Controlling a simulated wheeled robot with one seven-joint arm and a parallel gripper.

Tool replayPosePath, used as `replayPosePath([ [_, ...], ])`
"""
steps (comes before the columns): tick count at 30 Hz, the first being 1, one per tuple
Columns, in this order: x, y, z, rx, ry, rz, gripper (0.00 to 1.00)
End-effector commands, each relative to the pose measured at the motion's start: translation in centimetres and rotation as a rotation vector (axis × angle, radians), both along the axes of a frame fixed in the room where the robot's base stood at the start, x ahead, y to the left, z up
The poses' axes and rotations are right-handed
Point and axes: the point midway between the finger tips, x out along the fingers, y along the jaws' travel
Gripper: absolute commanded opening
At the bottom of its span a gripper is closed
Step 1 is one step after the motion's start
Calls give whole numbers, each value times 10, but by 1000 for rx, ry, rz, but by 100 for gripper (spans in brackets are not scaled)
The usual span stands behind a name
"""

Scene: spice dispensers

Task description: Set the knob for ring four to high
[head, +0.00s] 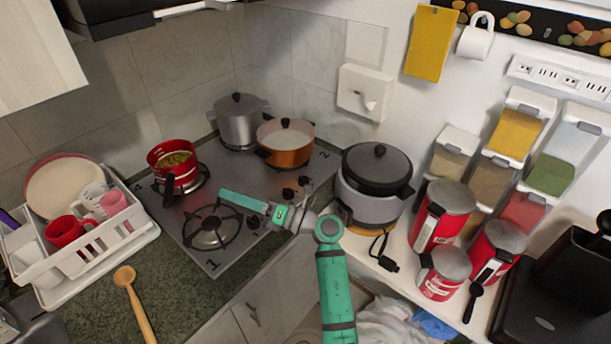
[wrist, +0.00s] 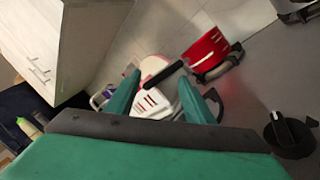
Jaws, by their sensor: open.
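The grey cooktop (head: 187,228) has several rings. Dark control knobs (head: 289,193) sit along the right front edge, partly hidden by my wrist. I cannot read their settings. My green gripper (head: 228,198) is open and empty above the cooktop, pointing left, with its fingers left of the visible knobs. In the wrist view my gripper (wrist: 163,96) faces the red pot (wrist: 209,55), and a dark knob (wrist: 290,134) shows at lower right, outside the fingers.
The red pot's handle points toward the front. A silver pot (head: 239,124) stands at the back. A black-lidded cooker (head: 376,185) stands right of the cooktop, close to my arm. A white dish rack (head: 82,262) and a wooden spoon (head: 134,303) are at left.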

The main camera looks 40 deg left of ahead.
Motion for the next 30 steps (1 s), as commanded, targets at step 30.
replayPosePath([
  [30,239,-86,16,-1138,-991,126,48],
])
